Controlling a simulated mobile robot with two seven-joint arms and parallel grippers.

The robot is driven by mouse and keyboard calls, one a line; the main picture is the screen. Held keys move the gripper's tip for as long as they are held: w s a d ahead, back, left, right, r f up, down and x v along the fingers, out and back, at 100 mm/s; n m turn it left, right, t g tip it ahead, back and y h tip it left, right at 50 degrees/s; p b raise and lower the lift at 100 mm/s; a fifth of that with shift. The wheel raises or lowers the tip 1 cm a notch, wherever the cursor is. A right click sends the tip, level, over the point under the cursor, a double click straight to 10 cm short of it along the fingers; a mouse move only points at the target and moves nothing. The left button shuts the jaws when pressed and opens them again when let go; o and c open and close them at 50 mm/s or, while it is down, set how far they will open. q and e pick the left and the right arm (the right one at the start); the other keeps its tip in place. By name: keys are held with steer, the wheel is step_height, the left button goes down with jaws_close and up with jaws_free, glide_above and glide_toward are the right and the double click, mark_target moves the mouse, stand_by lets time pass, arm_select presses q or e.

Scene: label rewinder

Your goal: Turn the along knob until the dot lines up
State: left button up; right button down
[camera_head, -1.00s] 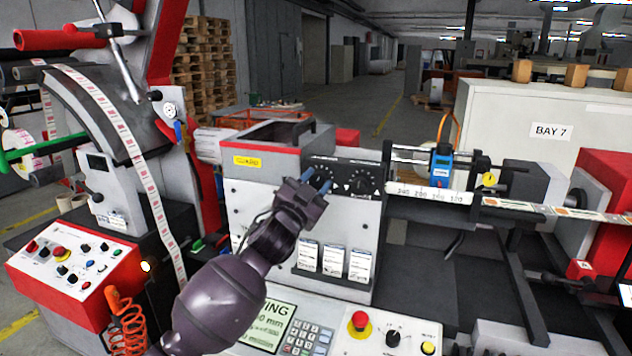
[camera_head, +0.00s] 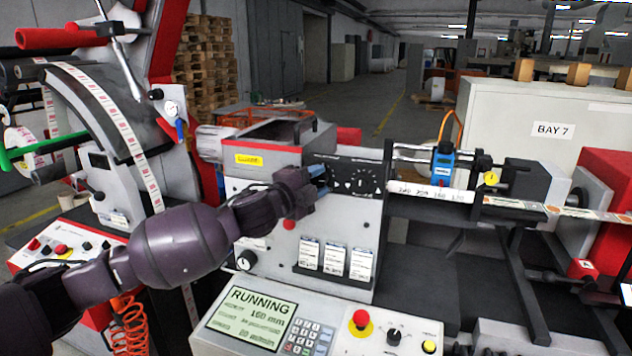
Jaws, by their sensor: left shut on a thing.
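A black control panel (camera_head: 343,188) on the grey machine front carries two knobs. The right knob (camera_head: 364,180) is in plain view, with a ring of marks around it. The left knob is hidden behind my left gripper (camera_head: 320,177), which reaches in from the left and is shut on it. The panel's lettering is too small to read, so I cannot tell which knob is labelled along. The dot cannot be made out. My right gripper is not in view.
A blue sensor head (camera_head: 442,163) sits on a rail above a numbered scale (camera_head: 430,192), right of the panel. Below, a display (camera_head: 248,320) reads RUNNING and 160 mm, beside a keypad and a red button (camera_head: 360,319). Card holders (camera_head: 334,258) hang under the panel.

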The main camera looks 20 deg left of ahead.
arm_select(q)
steer(key=shift+m+g, duration=0.3)
steer(key=shift+m, duration=0.5)
steer(key=o, duration=0.9)
steer(key=b+v, duration=0.2)
steer(key=v, duration=0.8)
steer(key=shift+s+a+r, duration=0.1)
steer(key=shift+s, duration=0.3)
